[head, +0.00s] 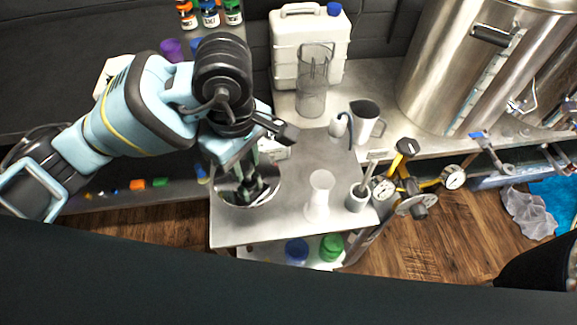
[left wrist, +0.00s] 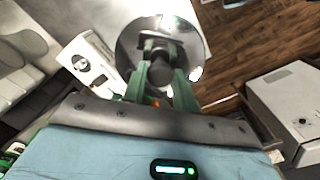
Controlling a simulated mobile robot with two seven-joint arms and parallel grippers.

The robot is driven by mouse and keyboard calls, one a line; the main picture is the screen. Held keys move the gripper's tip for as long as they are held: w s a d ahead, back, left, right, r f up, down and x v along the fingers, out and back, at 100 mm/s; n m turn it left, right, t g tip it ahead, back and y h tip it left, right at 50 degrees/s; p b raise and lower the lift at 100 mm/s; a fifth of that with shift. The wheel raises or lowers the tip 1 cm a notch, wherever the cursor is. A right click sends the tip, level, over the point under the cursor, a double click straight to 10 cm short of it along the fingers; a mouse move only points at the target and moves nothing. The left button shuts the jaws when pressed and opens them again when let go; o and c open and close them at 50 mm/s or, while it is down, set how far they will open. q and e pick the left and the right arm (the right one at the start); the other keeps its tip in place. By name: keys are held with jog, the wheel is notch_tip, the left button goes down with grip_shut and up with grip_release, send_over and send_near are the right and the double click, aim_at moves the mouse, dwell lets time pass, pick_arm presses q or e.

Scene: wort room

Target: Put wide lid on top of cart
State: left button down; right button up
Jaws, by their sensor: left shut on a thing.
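The wide lid (head: 232,199) is a shiny round metal disc with a dark knob. My left gripper (head: 257,187) is shut on it from above, with its green fingers around the knob. In the left wrist view the lid (left wrist: 192,30) lies past the fingertips (left wrist: 160,68). The cart (head: 275,229) has a grey metal top and a lower shelf. The lid is over the left part of the cart top; I cannot tell whether it touches the surface. The right gripper is not in view.
A white hourglass-shaped cup (head: 319,193) and a grey pot (head: 357,197) with utensils stand on the cart's right side. A tall clear cylinder (head: 312,85), a jug (head: 367,122) and a white canister (head: 285,45) stand behind. The cart's front middle is clear.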

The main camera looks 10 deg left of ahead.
aim_at(250, 191)
pick_arm(q)
jog(key=shift+s+f, duration=0.1)
jog(key=shift+f, duration=5.05)
jog(key=c, duration=1.1)
grip_release()
